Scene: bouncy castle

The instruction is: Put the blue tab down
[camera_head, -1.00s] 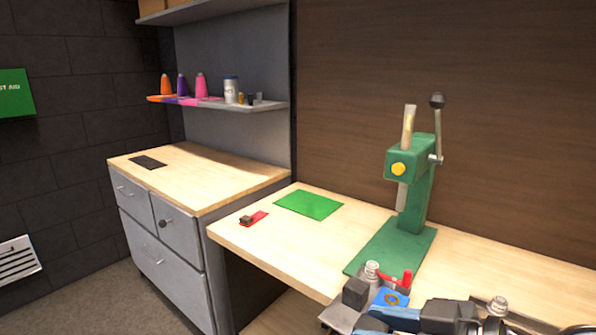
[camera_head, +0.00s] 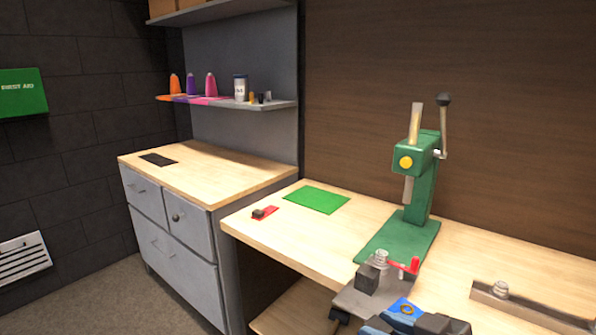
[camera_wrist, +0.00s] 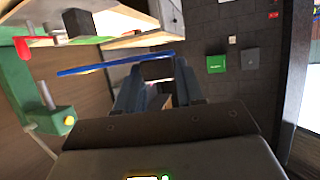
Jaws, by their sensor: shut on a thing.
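The blue tab (camera_head: 404,307) is a flat blue piece with a brass-coloured ring. In the head view it shows at the lower right, at my gripper (camera_head: 408,318), in front of the worktable's edge. In the wrist view the tab (camera_wrist: 115,65) is a thin blue strip seen edge-on, running left from between the fingers of my gripper (camera_wrist: 158,75). My gripper is shut on it. The tab looks held clear of the tabletop, though its exact height is hard to judge. My arm hides the area below it.
A grey clamp fixture (camera_head: 352,303) with a red lever (camera_head: 407,265) sits at the table's front edge, beside the tab. Behind it stands a green press (camera_head: 418,195). A green mat (camera_head: 316,200) and a red tab (camera_head: 270,211) lie left. Bare wood (camera_head: 300,240) is free between.

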